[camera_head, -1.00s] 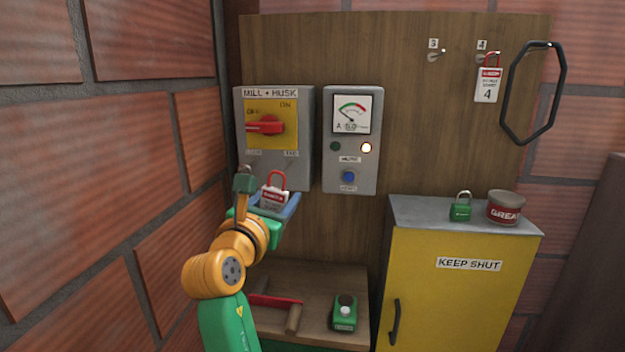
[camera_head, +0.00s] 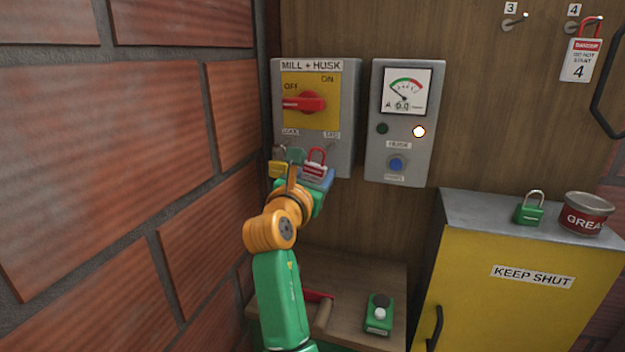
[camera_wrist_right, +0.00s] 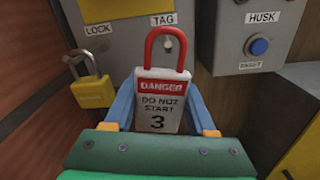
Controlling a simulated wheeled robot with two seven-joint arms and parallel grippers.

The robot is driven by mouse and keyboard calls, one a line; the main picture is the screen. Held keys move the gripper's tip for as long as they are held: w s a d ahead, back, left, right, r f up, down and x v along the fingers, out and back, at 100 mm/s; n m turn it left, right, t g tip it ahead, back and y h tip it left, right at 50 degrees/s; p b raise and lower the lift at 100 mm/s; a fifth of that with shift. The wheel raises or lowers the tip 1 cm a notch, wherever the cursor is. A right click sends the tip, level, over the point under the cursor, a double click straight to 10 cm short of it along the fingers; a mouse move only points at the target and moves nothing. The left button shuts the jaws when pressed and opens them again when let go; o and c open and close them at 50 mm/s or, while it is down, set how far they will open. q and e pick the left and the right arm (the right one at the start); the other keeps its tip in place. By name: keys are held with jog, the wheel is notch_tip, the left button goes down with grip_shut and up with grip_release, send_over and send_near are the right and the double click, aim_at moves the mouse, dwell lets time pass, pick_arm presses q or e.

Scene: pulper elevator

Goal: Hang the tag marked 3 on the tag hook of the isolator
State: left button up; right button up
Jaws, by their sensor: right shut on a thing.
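My right gripper (camera_head: 316,182) is shut on the tag marked 3 (camera_head: 313,171), a white tag with a red DANGER band and red loop. In the wrist view, the tag (camera_wrist_right: 158,103) stands upright between the blue fingers (camera_wrist_right: 160,112), loop up. The isolator (camera_head: 345,115) is a grey box marked MILL + HUSK, its red handle (camera_head: 304,103) at OFF. Its tag hook (camera_wrist_right: 169,43) shows under the TAG label, behind the loop's opening. I cannot tell whether the loop touches the hook. My left gripper is out of view.
A yellow padlock (camera_wrist_right: 93,91) hangs under the LOCK label, left of the tag. The HUSK meter box (camera_head: 402,125) is right of the isolator. Tag 4 (camera_head: 580,62) hangs at upper right. A brick wall (camera_head: 130,150) bounds the left. A yellow cabinet (camera_head: 480,315) stands right.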

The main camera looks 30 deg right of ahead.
jog(key=shift+b+x, duration=0.45)
jog(key=shift+x, duration=0.45)
jog(key=shift+w+d+p, duration=0.2)
jog(key=shift+d+p, duration=0.05)
jog(key=shift+p, duration=0.2)
jog(key=shift+w+d+f+p, duration=0.35)
jog(key=shift+f+p, duration=0.15)
jog(key=shift+p, duration=0.1)
jog(key=o, duration=1.4)
